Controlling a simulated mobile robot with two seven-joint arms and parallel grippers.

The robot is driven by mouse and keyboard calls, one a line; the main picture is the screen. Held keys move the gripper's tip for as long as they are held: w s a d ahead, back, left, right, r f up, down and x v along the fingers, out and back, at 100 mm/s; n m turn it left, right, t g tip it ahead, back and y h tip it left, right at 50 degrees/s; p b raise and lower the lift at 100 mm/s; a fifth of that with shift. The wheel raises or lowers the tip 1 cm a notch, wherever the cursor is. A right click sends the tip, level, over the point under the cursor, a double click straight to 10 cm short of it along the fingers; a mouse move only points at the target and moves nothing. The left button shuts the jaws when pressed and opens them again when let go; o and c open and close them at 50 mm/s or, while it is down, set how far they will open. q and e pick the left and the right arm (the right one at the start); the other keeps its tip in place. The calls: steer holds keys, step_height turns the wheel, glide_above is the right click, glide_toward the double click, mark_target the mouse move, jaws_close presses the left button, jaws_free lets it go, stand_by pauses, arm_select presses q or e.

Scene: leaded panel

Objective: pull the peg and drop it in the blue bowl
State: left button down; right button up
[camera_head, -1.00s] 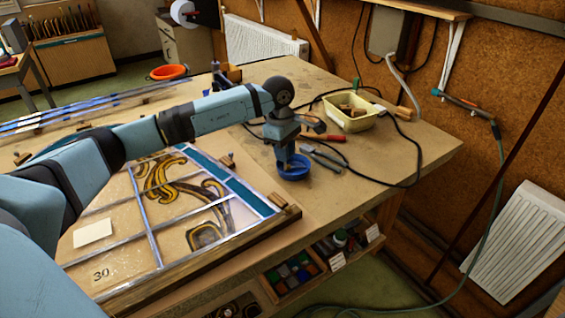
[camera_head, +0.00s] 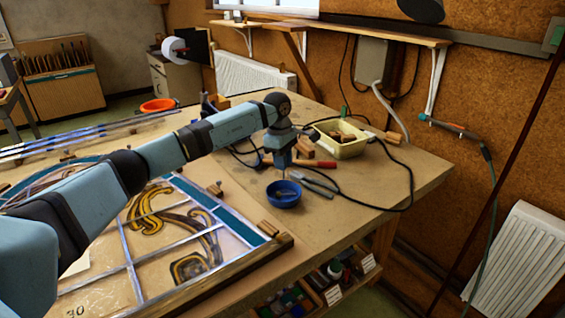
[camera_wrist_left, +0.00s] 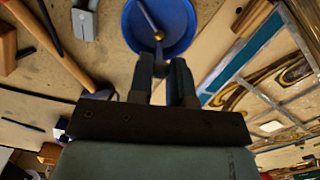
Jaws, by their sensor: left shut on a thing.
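The blue bowl (camera_head: 287,199) stands on the bench right of the leaded panel (camera_head: 150,245). My left gripper (camera_head: 283,167) points down just above the bowl, apart from it. In the left wrist view, the bowl (camera_wrist_left: 183,28) lies beyond the fingertips of my left gripper (camera_wrist_left: 162,68). The fingers are shut on a slim thing, taken to be the peg (camera_wrist_left: 159,50), mostly hidden between them. A small brass-coloured knob and a thin pale rod show against the bowl; I cannot tell whether they are held or lie inside. My right gripper is out of view.
A cream tub (camera_head: 342,146) with wooden blocks stands behind the bowl, with a black cable beside it. A red-handled tool (camera_head: 285,162) and pliers (camera_head: 318,185) lie close to the bowl. Wooden blocks (camera_head: 268,229) sit along the panel's edge. The bench's front right is clear.

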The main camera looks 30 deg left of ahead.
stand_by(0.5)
arm_select(q)
steer(key=shift+f, duration=0.1)
steer(key=shift+f+b, duration=0.5)
steer(key=shift+f, duration=0.45)
steer(key=shift+f+b, duration=0.85)
steer(key=shift+f, duration=0.7)
stand_by(0.6)
steer(key=shift+f+b, duration=0.55)
steer(key=shift+f, duration=0.45)
stand_by(0.5)
steer(key=c, duration=1)
jaws_free()
